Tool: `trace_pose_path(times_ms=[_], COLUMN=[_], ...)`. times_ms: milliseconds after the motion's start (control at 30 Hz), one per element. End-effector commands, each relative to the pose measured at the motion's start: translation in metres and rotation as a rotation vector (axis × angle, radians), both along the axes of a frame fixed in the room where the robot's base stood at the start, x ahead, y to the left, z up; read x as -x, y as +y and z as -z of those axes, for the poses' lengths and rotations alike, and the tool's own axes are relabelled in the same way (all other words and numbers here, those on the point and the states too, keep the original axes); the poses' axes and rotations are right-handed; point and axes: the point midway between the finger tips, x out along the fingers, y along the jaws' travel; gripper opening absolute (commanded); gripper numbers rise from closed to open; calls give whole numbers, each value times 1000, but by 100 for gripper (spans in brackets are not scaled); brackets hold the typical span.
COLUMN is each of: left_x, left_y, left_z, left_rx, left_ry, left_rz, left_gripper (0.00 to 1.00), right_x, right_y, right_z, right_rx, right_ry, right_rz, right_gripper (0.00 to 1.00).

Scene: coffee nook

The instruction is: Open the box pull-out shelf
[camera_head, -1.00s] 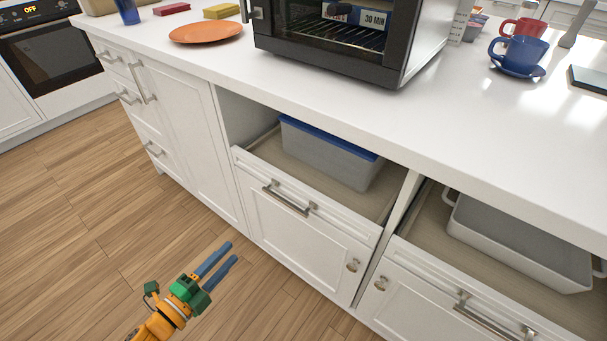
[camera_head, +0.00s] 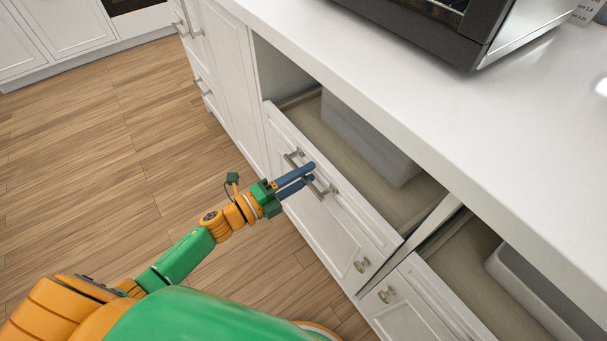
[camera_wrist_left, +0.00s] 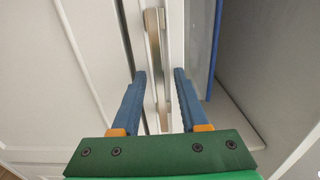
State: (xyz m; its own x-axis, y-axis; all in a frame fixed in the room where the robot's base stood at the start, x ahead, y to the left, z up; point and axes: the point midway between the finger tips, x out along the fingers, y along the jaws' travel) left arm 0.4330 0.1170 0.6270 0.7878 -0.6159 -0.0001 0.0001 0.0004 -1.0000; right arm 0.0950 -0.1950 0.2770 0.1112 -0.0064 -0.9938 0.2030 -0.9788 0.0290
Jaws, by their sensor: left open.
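The pull-out shelf with the box has a white panelled front (camera_head: 335,222) with a bar handle (camera_head: 326,189). A grey box (camera_head: 362,136) stands on the shelf's beige base (camera_head: 312,122), under the counter. My left gripper (camera_head: 310,174) is at the handle, its two blue fingers open. In the left wrist view the handle (camera_wrist_left: 156,60) runs between the spread fingers (camera_wrist_left: 160,84), with space on either side. No firm contact shows. The box's blue edge (camera_wrist_left: 215,45) shows at the right there. My right gripper is out of view.
The white counter (camera_head: 400,75) overhangs the shelf, with a dark oven (camera_head: 450,25) on top. To the right is another pull-out shelf with a grey container (camera_head: 535,285). Round knobs (camera_head: 362,265) sit low on the fronts. The wooden floor (camera_head: 110,130) at the left is clear.

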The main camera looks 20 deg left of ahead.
Motion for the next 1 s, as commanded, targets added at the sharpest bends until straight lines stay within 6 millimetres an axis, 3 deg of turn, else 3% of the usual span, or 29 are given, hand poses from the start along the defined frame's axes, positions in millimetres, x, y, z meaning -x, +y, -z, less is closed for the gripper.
trace_pose_path(times_ms=[100, 267, 1000], left_x=[0, 0, 0], left_y=[0, 0, 1], left_z=[0, 0, 0], left_rx=[0, 0, 0], left_ry=[0, 0, 1], left_rz=[0, -1, -1], left_gripper=[41, 0, 0], right_x=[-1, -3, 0], right_y=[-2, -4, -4], right_z=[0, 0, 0], right_rx=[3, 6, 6], right_ry=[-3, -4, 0], right_rz=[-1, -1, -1], right_gripper=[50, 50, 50])
